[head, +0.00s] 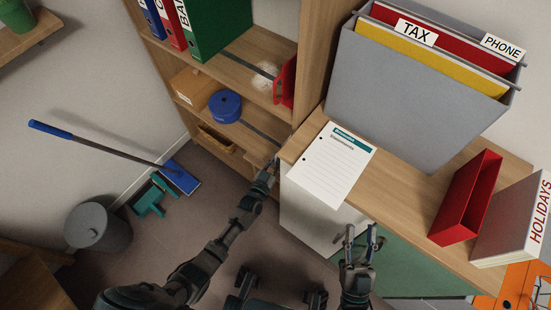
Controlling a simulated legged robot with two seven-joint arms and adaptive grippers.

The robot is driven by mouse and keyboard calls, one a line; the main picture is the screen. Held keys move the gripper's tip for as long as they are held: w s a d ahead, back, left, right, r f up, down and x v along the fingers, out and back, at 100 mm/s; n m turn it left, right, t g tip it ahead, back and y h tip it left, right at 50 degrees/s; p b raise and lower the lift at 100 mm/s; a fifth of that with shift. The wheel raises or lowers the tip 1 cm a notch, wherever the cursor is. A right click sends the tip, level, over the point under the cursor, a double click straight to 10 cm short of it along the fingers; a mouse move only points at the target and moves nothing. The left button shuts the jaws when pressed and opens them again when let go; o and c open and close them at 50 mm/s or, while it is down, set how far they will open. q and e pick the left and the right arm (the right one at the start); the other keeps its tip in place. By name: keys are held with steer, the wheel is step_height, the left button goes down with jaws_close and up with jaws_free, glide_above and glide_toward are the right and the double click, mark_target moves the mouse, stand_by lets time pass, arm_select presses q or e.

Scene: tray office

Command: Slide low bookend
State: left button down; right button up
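A red bookend (286,82) stands at the right end of the bookcase's upper visible shelf, near a dark rail (243,60). A lower shelf has another dark rail (262,131); I cannot make out a bookend on it. My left gripper (270,167) is at the right end of the lower shelves, close to the bookcase's side; its fingers are too small and dark to tell open from shut. My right gripper (360,234) is open and empty, in front of the desk edge below the paper.
A blue round container (225,105) and a cardboard box (194,88) sit on the lower shelf. Binders (217,32) fill the upper shelf's left. The desk holds a paper (331,165), a grey file box (405,100) and a red holder (466,197).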

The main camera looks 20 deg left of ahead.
arm_select(q)
steer(key=shift+s+f, duration=0.1)
steer(key=shift+f, duration=0.1)
steer(key=shift+d, duration=0.1)
steer(key=c, duration=1.2)
jaws_free()
steer(key=shift+d+r, duration=0.1)
steer(key=shift+d, duration=0.3)
steer(key=shift+c, duration=0.2)
steer(key=s+a, duration=0.2)
steer(key=s, duration=1)
arm_select(e)
steer(key=shift+a, duration=0.3)
arm_select(q)
steer(key=shift+d, duration=0.2)
arm_select(e)
steer(key=shift+d, duration=0.25)
